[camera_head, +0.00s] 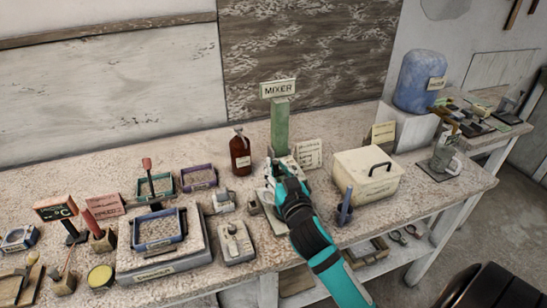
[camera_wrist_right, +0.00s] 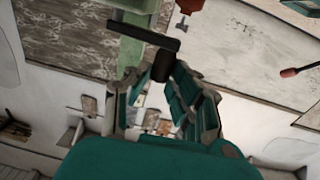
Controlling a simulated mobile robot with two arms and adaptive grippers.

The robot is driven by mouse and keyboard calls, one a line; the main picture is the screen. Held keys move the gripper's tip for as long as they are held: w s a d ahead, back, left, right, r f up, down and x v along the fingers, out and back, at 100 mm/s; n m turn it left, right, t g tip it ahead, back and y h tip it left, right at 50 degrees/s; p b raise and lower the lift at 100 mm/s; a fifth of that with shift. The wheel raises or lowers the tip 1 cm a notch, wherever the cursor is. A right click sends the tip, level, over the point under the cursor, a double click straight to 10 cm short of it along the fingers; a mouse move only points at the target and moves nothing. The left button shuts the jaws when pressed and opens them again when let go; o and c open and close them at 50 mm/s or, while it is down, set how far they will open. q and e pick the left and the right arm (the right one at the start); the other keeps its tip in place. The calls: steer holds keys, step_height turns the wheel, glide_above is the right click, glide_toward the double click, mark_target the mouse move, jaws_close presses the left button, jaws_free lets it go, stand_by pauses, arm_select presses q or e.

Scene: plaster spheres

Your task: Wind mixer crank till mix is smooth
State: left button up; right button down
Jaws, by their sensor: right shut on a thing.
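The mixer (camera_head: 280,127) is a green upright column under a sign reading MIXER (camera_head: 278,89), at the back middle of the bench in the head view. Its green body (camera_wrist_right: 128,45) also shows in the wrist view. The crank (camera_wrist_right: 143,36) is a dark flat arm with a black grip (camera_wrist_right: 162,66) on its end. My right gripper (camera_head: 284,168) is at the mixer's front and hides its lower part. In the wrist view my right gripper (camera_wrist_right: 165,75) is shut on the crank's grip, one finger on each side. The mix itself is hidden. My left gripper is not in view.
A brown bottle (camera_head: 240,152) stands left of the mixer. A cream box (camera_head: 368,176) with a dark handle stands close to its right, and a blue peg (camera_head: 345,207) is near my right arm. Trays and small tools crowd the bench's left side.

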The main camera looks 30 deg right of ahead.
steer(key=n+y, duration=0.1)
steer(key=s+n+y+p, duration=0.1)
steer(key=y, duration=0.1)
steer(key=n+y+p, duration=0.1)
steer(key=shift+s+d+r+t+y, duration=0.15)
steer(key=shift+s+d+t+y, duration=0.15)
steer(key=shift+d+t, duration=0.1)
steer(key=n+y, duration=0.1)
steer(key=n+y+p, duration=0.1)
steer(key=s+y, duration=0.1)
steer(key=y, duration=0.1)
steer(key=shift+d+n+g, duration=0.3)
steer(key=shift+d+n, duration=0.05)
steer(key=shift+n, duration=0.05)
steer(key=y, duration=0.1)
steer(key=n+y, duration=0.1)
steer(key=s+d+n+g+y, duration=0.1)
steer(key=shift+f+y, duration=0.3)
steer(key=shift+s+d+n+g+y+b, duration=0.25)
steer(key=shift+n+g+y, duration=0.2)
steer(key=shift+n+y, duration=0.35)
steer(key=shift+s+d+n+g+y+b, duration=0.1)
steer(key=shift+d+n+g+y+b, duration=0.15)
steer(key=shift+n+g+y, duration=0.55)
steer(key=shift+t+y, duration=0.25)
steer(key=shift+y, duration=0.05)
steer(key=c, duration=1.5)
jaws_free()
steer(key=shift+o, duration=0.2)
steer(key=v, duration=1.2)
